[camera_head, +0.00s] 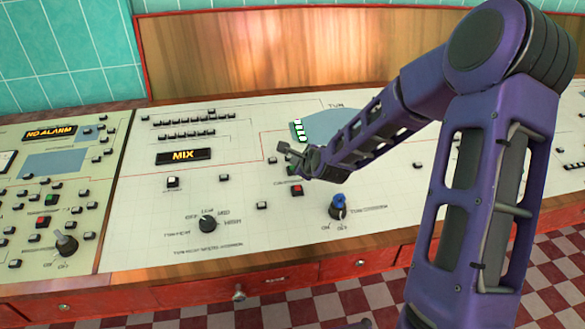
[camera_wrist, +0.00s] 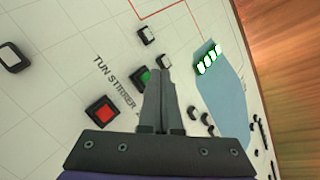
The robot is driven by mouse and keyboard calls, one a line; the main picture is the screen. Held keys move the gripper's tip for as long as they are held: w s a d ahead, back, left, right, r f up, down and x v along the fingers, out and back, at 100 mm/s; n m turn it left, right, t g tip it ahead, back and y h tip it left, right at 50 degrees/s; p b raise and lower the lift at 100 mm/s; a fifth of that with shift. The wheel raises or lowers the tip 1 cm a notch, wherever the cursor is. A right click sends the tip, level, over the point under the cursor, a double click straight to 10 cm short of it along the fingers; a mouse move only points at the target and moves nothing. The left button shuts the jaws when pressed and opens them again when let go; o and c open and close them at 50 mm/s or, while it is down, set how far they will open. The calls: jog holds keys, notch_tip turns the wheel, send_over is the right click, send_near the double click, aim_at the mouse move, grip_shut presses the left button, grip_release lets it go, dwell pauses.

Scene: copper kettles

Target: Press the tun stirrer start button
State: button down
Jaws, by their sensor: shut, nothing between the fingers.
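The tun stirrer controls are on the pale panel. In the wrist view a green button (camera_wrist: 144,77) in a dark frame sits by the printed words TUN STIRRER, with a red button (camera_wrist: 102,111) beside it, lower left. My gripper (camera_wrist: 161,72) is shut and empty. Its tips appear just right of the green button in the wrist view and partly overlap its frame. In the head view my gripper (camera_head: 283,148) is over the panel; I cannot tell if it touches.
White buttons (camera_wrist: 148,35) lie near the tips. A blue tun drawing (camera_wrist: 222,95) with lit white-green indicators is to the right. In the head view a blue-topped knob (camera_head: 338,206), a black selector knob (camera_head: 208,223) and a MIX display (camera_head: 184,156) are on the panel.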

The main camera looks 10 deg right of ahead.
jog(key=shift+f, duration=0.1)
jog(key=shift+w+f+b, duration=0.1)
jog(key=shift+f+b, duration=0.2)
jog(key=shift+f+b, duration=0.3)
jog(key=shift+f, duration=0.05)
dwell(0.6)
dwell(0.3)
jog(key=shift+r+p, duration=0.65)
jog(key=shift+r, duration=0.1)
jog(key=r+p, duration=0.2)
jog(key=s+r+p, duration=0.1)
jog(key=r+p, duration=0.1)
jog(key=r, duration=0.1)
jog(key=shift+s, duration=0.1)
jog(key=shift+a, duration=0.1)
dwell(0.6)
